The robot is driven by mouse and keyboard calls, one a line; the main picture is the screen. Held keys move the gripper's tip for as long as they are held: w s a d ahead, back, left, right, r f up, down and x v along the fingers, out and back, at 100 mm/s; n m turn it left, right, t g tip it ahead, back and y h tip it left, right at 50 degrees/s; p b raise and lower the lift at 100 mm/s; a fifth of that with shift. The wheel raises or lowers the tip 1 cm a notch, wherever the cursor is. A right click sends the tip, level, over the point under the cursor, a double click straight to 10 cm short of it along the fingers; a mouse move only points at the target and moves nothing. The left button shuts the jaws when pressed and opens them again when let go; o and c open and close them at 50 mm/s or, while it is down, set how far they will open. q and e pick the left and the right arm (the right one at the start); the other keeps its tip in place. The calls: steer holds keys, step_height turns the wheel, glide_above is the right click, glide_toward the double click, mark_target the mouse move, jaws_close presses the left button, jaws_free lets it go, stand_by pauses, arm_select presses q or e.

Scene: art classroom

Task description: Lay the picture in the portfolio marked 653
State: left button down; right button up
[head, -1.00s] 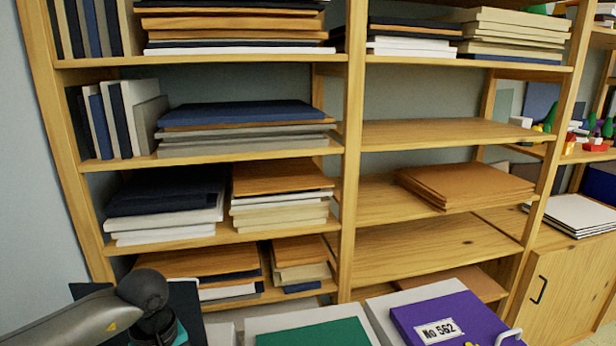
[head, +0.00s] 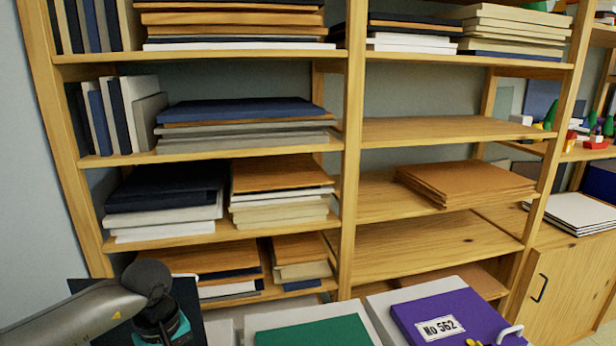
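A purple portfolio (head: 457,315) lies flat at the bottom right with a white label reading "No 562". A green portfolio (head: 315,332) lies to its left, cut off by the frame edge, with no label showing. No label reading 653 is in view. My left gripper (head: 163,335) is low at the left, pointing down over a dark flat panel (head: 190,296). Its fingertips are hidden, so I cannot tell if it holds the panel. A teal patch shows beside it. I cannot identify the picture for certain. My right gripper is out of view.
A wooden shelf unit (head: 346,170) fills the background, with stacks of boards and folders on its shelves. Tan boards (head: 465,182) lie on a right shelf. A wooden cabinet (head: 560,285) with white sheets (head: 575,214) on top stands at the right.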

arm_select(q)
steer(key=shift+w, duration=0.15)
stand_by(0.7)
step_height(320, 180, up, 7)
steer(key=p, duration=0.4)
stand_by(0.3)
